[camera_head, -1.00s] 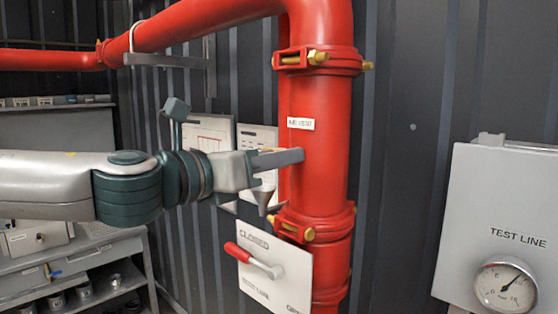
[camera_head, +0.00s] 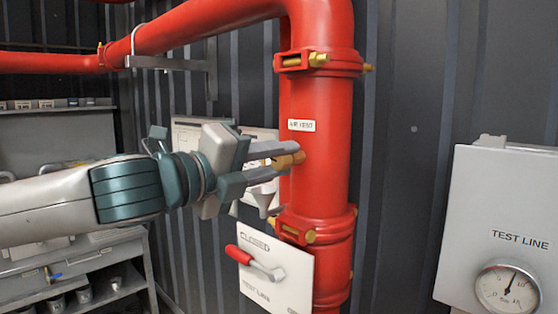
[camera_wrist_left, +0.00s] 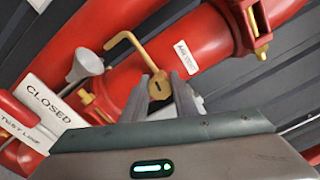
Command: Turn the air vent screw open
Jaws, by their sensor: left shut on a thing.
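The air vent screw (camera_head: 289,161) is a small brass piece on the side of the red vertical pipe (camera_head: 318,190), just below the white "AIR VENT" label (camera_head: 301,125). My left gripper (camera_head: 284,155) comes in from the left with its two grey fingers at the screw. In the left wrist view the brass screw head (camera_wrist_left: 159,85) sits between the fingertips of the gripper (camera_wrist_left: 160,88), which is shut on it; the fingers hide part of its sides. A slot shows on the screw's face. My right gripper is not in view.
A bent brass tube (camera_wrist_left: 128,44) and a grey funnel (camera_wrist_left: 85,65) are close beside the fingers. Below is the "CLOSED" test line plate (camera_head: 278,278) with a red-handled lever (camera_head: 239,254). The grey test line box (camera_head: 505,205) with a gauge (camera_head: 507,288) is at right.

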